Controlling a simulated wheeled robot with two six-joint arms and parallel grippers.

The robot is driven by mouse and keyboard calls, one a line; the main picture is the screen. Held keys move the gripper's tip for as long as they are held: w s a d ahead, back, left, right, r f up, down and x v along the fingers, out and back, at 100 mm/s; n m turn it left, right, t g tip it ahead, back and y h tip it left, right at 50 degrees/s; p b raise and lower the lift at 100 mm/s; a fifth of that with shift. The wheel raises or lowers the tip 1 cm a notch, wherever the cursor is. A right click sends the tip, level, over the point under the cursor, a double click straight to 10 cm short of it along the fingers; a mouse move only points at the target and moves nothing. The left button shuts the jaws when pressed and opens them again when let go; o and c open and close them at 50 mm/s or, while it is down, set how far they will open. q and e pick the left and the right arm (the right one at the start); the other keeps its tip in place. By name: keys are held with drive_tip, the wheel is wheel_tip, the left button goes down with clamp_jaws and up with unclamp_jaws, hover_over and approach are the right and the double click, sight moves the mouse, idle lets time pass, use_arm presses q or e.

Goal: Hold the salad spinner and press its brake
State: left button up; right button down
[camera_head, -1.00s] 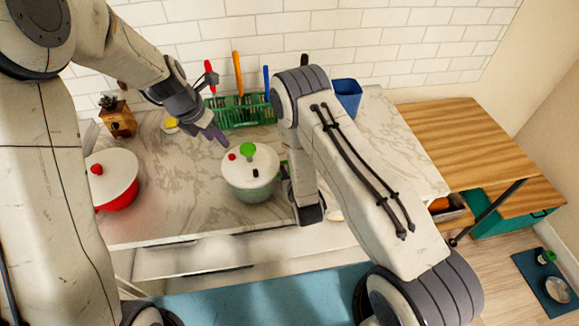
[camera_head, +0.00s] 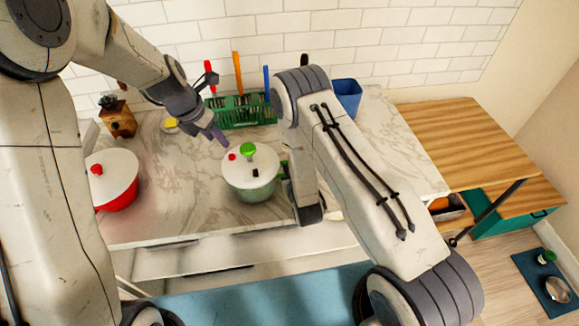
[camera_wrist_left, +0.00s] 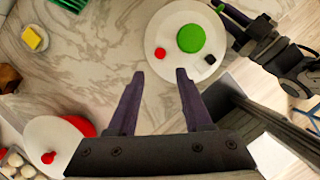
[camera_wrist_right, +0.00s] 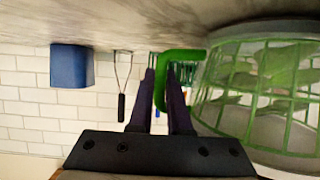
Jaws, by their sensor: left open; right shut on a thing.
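The salad spinner (camera_head: 251,178) stands on the marble counter, with a clear body, a green basket inside and a white lid. The lid bears a green knob (camera_wrist_left: 191,38), a red button (camera_wrist_left: 160,53) and a black button (camera_wrist_left: 210,59). My right gripper (camera_wrist_right: 168,75) is shut on the spinner's green side handle (camera_wrist_right: 178,55); the arm hides this grip in the head view. My left gripper (camera_head: 219,137) is open and empty above and behind the lid's left side. In the left wrist view its fingertips (camera_wrist_left: 158,76) appear just short of the red button.
A red pot (camera_head: 118,200) with a white lid stands at the left. A wooden grinder (camera_head: 117,120), a green rack (camera_head: 240,111) with utensils and a blue container (camera_head: 346,97) stand along the tiled wall. A yellow item (camera_wrist_left: 35,38) lies behind.

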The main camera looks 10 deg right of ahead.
sight(231, 156)
use_arm(q)
drive_tip(key=c, duration=0.5)
drive_tip(key=shift+w+d, duration=0.15)
drive_tip(key=shift+d, duration=0.05)
clamp_jaws()
drive_tip(key=shift+w+d+f+m+g+y, duration=0.4)
drive_tip(key=shift+w+f+m+g, duration=0.25)
drive_tip(key=shift+f, duration=0.5)
drive_tip(key=shift+w+d+f+m+g+y, duration=0.25)
drive_tip(key=shift+w+f+m+g+y, duration=0.15)
drive_tip(key=shift+f+m, duration=0.55)
drive_tip(key=shift+w+d+f+m+g+y, duration=0.35)
drive_tip(key=shift+w+f+m+g+y, duration=0.15)
drive_tip(key=shift+f, duration=0.8)
